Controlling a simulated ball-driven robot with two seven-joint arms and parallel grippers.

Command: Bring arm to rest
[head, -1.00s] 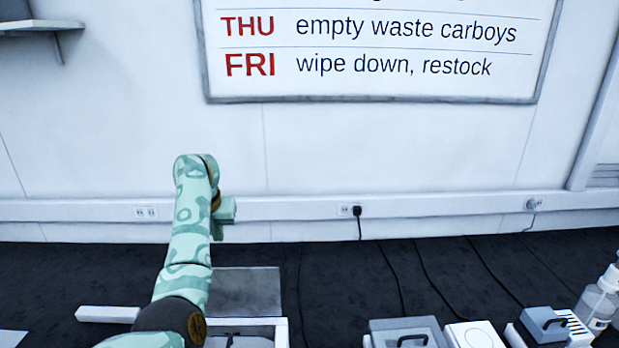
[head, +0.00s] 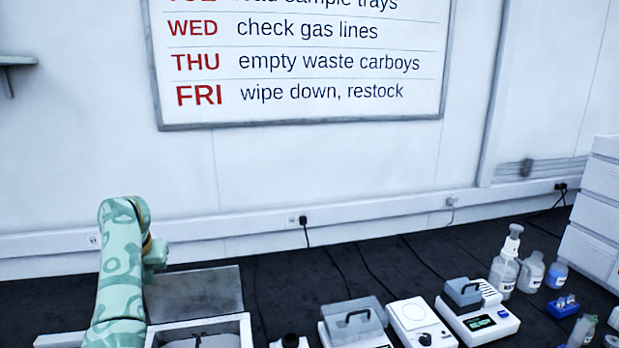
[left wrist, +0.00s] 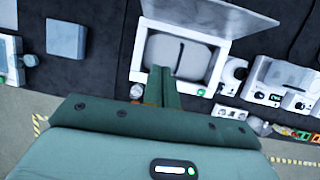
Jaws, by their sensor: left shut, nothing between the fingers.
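My left arm, in patterned teal, rises at the left of the head view. The left gripper (head: 155,254) shows only in part beside the arm's upper end. In the left wrist view the fingers of this gripper (left wrist: 161,84) are together with nothing between them. They appear in front of the near edge of a white open-lidded instrument (left wrist: 146,62); I cannot tell the height between them. My right gripper is in neither view.
The white instrument (head: 247,334) has its grey lid raised. To its right stand a lidded device (head: 352,320), a white hotplate-like unit (head: 415,318), a heating block unit (head: 478,322), bottles (head: 503,272) and white drawers (head: 592,245). A whiteboard (head: 300,62) hangs behind.

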